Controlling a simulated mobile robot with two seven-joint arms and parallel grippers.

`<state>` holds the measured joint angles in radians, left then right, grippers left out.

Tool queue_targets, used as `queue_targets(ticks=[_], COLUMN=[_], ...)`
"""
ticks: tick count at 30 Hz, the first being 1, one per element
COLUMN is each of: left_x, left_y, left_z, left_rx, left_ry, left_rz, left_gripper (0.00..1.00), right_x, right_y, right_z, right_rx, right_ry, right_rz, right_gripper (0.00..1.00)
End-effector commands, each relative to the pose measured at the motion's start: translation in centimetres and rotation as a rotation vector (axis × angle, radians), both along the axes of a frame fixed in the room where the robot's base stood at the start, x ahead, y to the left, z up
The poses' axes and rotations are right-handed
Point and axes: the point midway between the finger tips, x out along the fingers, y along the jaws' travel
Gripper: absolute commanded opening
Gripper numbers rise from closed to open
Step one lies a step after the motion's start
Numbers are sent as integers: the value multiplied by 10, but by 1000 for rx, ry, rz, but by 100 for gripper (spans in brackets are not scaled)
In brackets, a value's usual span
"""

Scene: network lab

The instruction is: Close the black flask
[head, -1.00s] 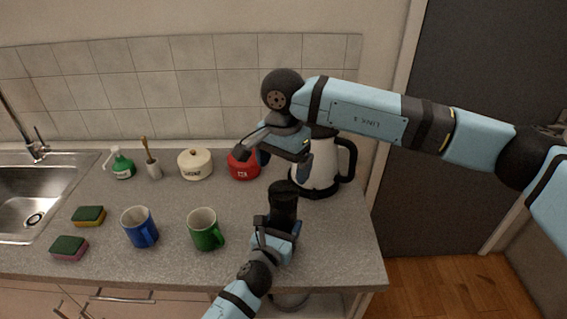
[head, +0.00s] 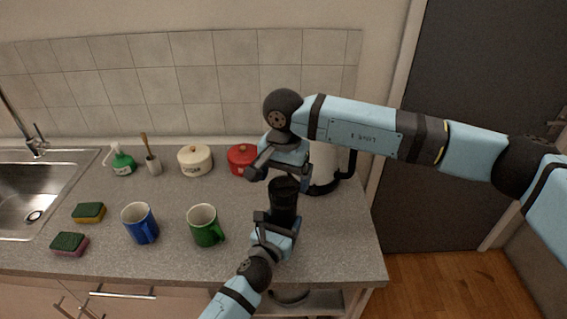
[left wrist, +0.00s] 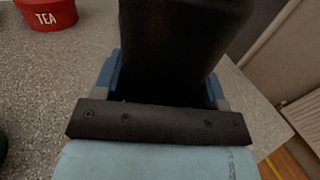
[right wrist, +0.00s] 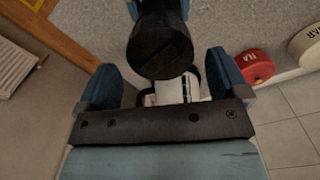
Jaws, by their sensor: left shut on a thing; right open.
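The black flask (head: 284,203) stands upright near the front right of the counter. My left gripper (head: 276,222) is shut on its lower body from the front. In the left wrist view the dark flask body (left wrist: 180,45) fills the space between the fingers. My right gripper (head: 279,172) is open just above and behind the flask top. In the right wrist view the round black top of the flask (right wrist: 160,48) lies between and just beyond the open fingers, apart from both. I cannot tell whether that top is a lid or an open mouth.
A white kettle (head: 323,165) with a black handle stands close behind the flask. A red TEA jar (head: 242,158) and a cream jar (head: 195,160) stand at the back. A green mug (head: 205,228) and a blue mug (head: 139,224) stand left of the flask.

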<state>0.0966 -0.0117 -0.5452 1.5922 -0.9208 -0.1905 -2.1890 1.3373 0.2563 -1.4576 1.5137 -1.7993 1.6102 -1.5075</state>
Motion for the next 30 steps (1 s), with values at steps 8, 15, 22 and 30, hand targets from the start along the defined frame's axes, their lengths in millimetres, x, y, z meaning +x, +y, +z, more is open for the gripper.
queue_targets(ticks=[8,15,22,30], left_x=[0,0,0,0], left_y=[0,0,0,0], left_z=[-1,-1,-1,-1], left_rx=[0,0,0,-1], left_ry=[1,1,1,1], left_rz=[0,0,0,0], left_gripper=[0,0,0,0], right_x=[0,0,0,0], right_y=[0,0,0,0], right_z=[-31,-34,-34,-34], right_rx=[0,1,1,0], right_ry=[1,0,0,0], right_rz=[1,0,0,-54], right_gripper=[93,93,65,44])
